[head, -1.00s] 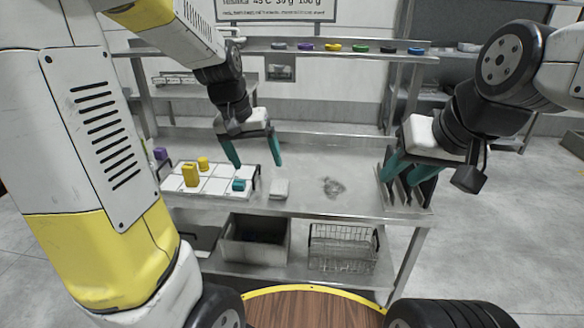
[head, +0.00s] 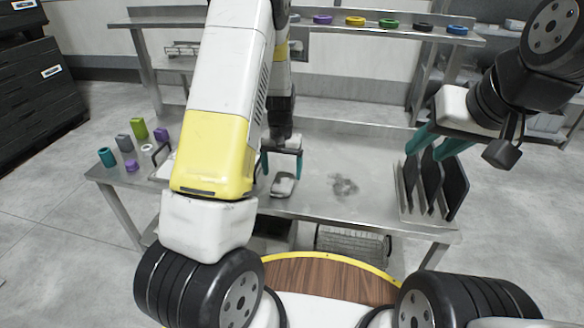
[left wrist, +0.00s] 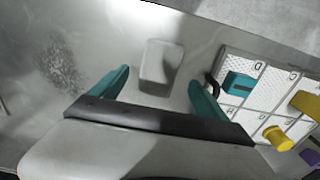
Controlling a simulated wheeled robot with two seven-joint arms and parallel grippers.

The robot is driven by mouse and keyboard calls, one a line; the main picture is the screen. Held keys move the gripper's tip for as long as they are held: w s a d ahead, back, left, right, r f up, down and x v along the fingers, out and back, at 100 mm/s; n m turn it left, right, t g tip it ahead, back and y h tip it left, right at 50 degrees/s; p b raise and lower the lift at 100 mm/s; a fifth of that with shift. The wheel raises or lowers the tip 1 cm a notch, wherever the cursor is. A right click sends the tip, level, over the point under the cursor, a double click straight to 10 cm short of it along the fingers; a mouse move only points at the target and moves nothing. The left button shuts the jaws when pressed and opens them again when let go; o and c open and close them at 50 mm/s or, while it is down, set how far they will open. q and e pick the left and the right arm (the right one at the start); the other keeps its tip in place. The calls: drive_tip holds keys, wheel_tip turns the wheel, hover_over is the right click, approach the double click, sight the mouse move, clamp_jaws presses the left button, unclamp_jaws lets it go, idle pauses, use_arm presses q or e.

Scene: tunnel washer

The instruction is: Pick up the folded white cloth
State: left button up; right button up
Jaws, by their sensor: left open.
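The folded white cloth (head: 284,187) is a small pale block lying on the steel table. In the left wrist view the cloth (left wrist: 161,62) lies just beyond and between the two teal fingertips. My left gripper (head: 282,168) is open and empty, pointing down close above the cloth; its fingers (left wrist: 158,80) also show in the wrist view, one on each side and apart from the cloth. My right gripper (head: 436,146) has its teal fingers spread at the dark upright plates; whether it touches them I cannot tell.
A rack of dark upright plates (head: 456,188) stands at the table's right end. A white gridded tray (left wrist: 238,102) with teal and yellow pieces lies beside the cloth. A grey stain (head: 343,186) marks the bare tabletop between cloth and rack. A shelf with coloured rings (head: 388,24) runs behind.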

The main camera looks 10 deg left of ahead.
sight(283, 181)
use_arm(q)
wheel_tip(283, 181, down, 3)
drive_tip(key=shift+d+f, duration=0.1)
drive_tip(key=shift+f, duration=0.1)
drive_tip(key=shift+c, duration=0.3)
drive_tip(key=c, duration=1.4)
drive_tip(key=shift+r, duration=0.1)
drive_tip(key=shift+r, duration=0.45)
drive_tip(key=r, duration=0.2)
drive_tip(key=shift+s+r, duration=0.35)
drive_tip(key=shift+s, duration=0.05)
drive_tip(key=s+d+r, duration=0.1)
drive_tip(key=s, duration=1.4)
drive_tip(key=shift+s+r, duration=0.15)
